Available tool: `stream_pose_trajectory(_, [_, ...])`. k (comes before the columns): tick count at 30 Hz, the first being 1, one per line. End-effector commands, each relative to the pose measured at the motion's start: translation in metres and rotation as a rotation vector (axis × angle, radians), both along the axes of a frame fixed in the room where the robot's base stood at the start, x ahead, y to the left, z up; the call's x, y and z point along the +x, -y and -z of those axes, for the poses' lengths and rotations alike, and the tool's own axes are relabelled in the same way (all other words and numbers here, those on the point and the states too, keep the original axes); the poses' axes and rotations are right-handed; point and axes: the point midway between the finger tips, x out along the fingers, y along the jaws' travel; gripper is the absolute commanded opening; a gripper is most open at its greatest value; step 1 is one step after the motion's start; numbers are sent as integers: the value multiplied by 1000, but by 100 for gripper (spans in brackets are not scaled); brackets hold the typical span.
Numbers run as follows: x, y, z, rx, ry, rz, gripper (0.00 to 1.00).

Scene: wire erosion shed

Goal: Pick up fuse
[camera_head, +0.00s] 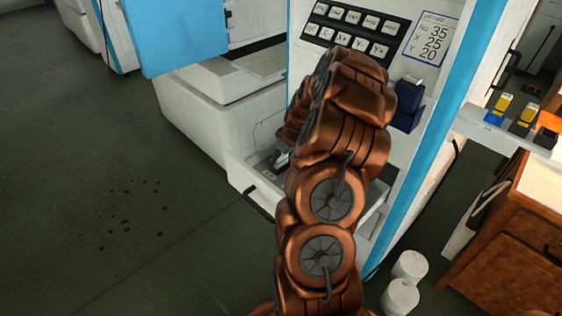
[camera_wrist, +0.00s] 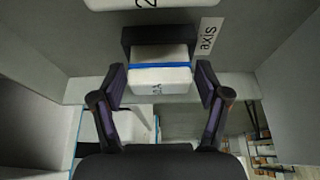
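The fuse (camera_wrist: 160,80) looks like a white block with a blue band and dark lettering in the wrist view. Its back end sits against a black holder (camera_wrist: 160,36) on a grey panel. My gripper (camera_wrist: 160,84) is open, with one dark finger on each side of the white block. The fingertips are close to its sides, and a narrow gap seems to show on each side. In the head view my copper-coloured arm covers the middle, and the gripper and fuse are hidden behind it.
A white machine with a black key panel (camera_head: 357,30) stands behind my arm. A dark blue box (camera_head: 408,103) is on its front. A shelf at right holds blue-and-yellow pieces (camera_head: 500,107). White cylinders (camera_head: 410,268) stand on the floor. The left floor is clear.

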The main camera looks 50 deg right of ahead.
Motion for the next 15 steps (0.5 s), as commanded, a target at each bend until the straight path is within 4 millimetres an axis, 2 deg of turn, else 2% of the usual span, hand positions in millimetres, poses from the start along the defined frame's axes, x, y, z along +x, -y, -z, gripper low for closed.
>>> stream_pose_trajectory(2, [0, 0, 0, 0, 0, 0, 62])
stream_pose_trajectory(13, [0, 0, 0, 0, 0, 0, 24])
stream_pose_trajectory(15, [0, 0, 0, 0, 0, 0, 21])
